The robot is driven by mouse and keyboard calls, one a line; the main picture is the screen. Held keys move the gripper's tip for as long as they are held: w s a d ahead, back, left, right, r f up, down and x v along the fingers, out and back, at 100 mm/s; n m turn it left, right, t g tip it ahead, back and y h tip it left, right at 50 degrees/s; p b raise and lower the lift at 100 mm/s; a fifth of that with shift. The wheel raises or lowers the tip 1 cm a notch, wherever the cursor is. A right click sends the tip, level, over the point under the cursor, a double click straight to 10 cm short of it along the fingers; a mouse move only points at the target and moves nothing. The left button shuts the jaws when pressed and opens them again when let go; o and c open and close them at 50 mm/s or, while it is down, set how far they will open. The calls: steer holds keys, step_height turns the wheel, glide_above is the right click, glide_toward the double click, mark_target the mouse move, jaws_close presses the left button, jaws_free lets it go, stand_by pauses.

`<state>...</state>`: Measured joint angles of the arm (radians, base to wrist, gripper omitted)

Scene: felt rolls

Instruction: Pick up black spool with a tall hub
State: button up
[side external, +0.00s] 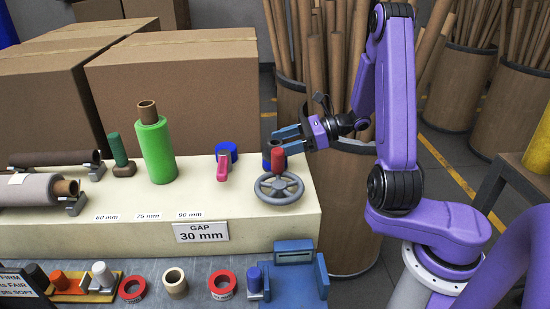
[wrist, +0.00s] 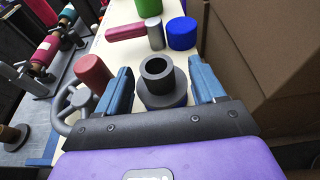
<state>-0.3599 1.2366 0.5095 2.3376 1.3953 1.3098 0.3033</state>
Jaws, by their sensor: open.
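The black spool with a tall hub (wrist: 160,71) stands upright in the wrist view, its dark hollow hub rising above a wider round flange. A bluish part shows below the flange. My gripper (wrist: 161,84) is open, with one blue finger on each side of the spool and a visible gap to each. In the side external view my gripper (side external: 280,140) reaches in from the right at the bench's right end. The spool (side external: 267,154) is small there and partly hidden behind the red handle of a handwheel.
The handwheel (side external: 279,188) with its red handle (side external: 278,160) stands close to the spool. A pink-handled tool (side external: 222,166), a blue cylinder (side external: 227,149) and a green roll (side external: 157,150) stand to the left. Cardboard boxes (side external: 185,95) rise behind the bench (side external: 110,232).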

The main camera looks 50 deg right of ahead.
mark_target(268, 150)
steer(key=x, duration=0.4)
steer(key=shift+a, duration=0.2)
jaws_close()
steer(key=shift+r, duration=4.9)
steer(key=shift+f, duration=0.95)
step_height(268, 150, up, 7)
